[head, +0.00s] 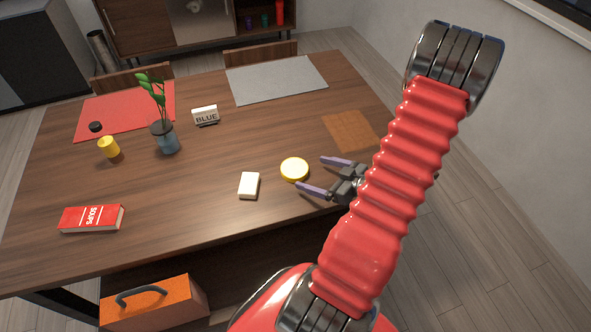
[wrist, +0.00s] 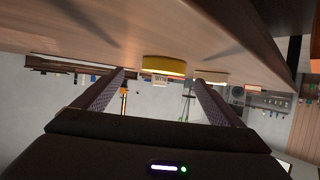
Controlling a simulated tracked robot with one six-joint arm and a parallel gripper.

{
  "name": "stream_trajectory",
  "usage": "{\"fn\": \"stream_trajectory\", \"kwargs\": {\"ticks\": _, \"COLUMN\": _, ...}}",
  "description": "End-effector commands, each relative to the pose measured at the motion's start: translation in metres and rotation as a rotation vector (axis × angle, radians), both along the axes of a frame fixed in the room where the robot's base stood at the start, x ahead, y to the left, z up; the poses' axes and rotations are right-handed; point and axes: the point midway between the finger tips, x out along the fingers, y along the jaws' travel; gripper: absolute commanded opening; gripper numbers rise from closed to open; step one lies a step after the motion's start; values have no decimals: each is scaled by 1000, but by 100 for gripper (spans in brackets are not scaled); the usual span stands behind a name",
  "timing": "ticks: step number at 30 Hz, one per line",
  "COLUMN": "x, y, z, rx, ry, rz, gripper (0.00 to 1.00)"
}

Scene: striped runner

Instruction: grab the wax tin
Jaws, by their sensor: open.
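The wax tin appears to be the round, flat yellow tin with a pale lid (head: 294,169), lying on the wooden table near its front edge. My gripper (head: 311,171) is open and empty just right of the tin, its two purple-grey fingers pointing left toward it. In the wrist view the tin (wrist: 165,67) shows ahead, between the two fingers (wrist: 161,88), with the table at the top of the picture. I cannot tell whether a finger touches the tin.
A cream block (head: 249,185) lies just left of the tin. The table (head: 220,215) is clear behind the tin.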

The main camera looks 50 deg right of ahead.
Motion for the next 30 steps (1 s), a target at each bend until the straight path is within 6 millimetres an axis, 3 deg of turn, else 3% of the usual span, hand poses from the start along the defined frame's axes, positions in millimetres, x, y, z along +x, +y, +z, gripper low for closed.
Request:
{"fn": "stream_trajectory", "kwargs": {"ticks": 5, "x": 12, "y": 2, "z": -5, "rx": 0, "ry": 0, "rz": 1, "gripper": 91}}
{"fn": "stream_trajectory", "kwargs": {"ticks": 19, "x": 18, "y": 3, "z": -7, "rx": 1, "ry": 0, "rz": 0, "gripper": 91}}
{"fn": "stream_trajectory", "kwargs": {"ticks": 30, "x": 53, "y": 13, "z": -21, "rx": 1, "ry": 1, "rz": 2, "gripper": 91}}
